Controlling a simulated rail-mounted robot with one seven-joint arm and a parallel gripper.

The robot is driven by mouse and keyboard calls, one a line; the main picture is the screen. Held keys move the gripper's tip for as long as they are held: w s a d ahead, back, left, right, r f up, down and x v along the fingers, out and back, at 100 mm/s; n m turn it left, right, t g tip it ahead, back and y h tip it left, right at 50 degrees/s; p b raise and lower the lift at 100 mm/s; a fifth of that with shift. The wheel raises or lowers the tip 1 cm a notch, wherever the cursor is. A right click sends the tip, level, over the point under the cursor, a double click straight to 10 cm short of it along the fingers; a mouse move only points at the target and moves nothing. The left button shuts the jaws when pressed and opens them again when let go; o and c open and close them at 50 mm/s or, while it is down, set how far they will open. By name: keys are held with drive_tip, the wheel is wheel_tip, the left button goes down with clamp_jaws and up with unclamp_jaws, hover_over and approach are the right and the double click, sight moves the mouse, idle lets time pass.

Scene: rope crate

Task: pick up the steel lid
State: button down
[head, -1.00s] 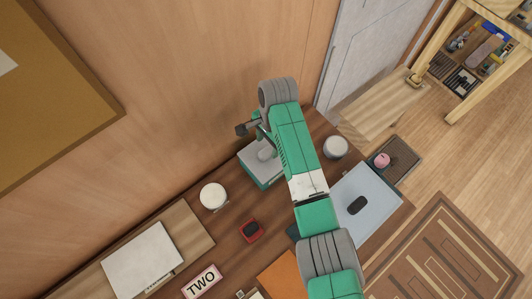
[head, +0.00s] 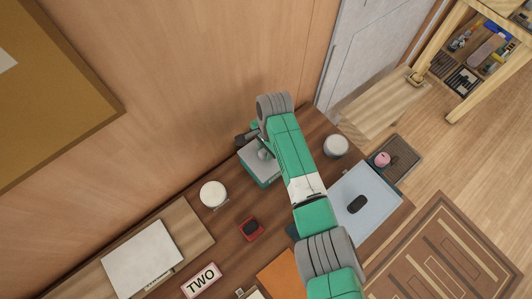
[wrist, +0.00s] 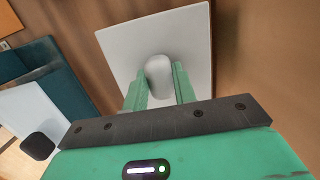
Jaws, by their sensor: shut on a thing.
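The steel lid (head: 251,163) is a flat grey square plate with a rounded knob, seen at the teal box (head: 267,181) near the wall in the head view. In the wrist view the lid (wrist: 190,50) fills the upper middle, tilted in the picture. My gripper (wrist: 161,82) has its two green fingers on either side of the knob and is shut on it. In the head view my gripper (head: 262,149) is partly hidden by my arm. I cannot tell whether the lid touches the box rim.
A white round container (head: 213,194) stands left of the box and a grey-white canister (head: 335,146) right of it. A red item with a dark top (head: 250,229) lies in front. A pale blue tray (head: 378,187) holds a black object (head: 356,204). The wall is close behind.

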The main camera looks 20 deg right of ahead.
drive_tip(key=shift+r, duration=0.55)
wheel_tip(320, 180, up, 2)
drive_tip(key=shift+r, duration=0.2)
drive_tip(key=s+a+r, duration=0.1)
drive_tip(key=s+a, duration=0.8)
drive_tip(key=a, duration=0.4)
drive_tip(key=shift+s+r+p, duration=0.15)
drive_tip(key=shift+r+p, duration=0.1)
drive_tip(key=shift+p, duration=0.15)
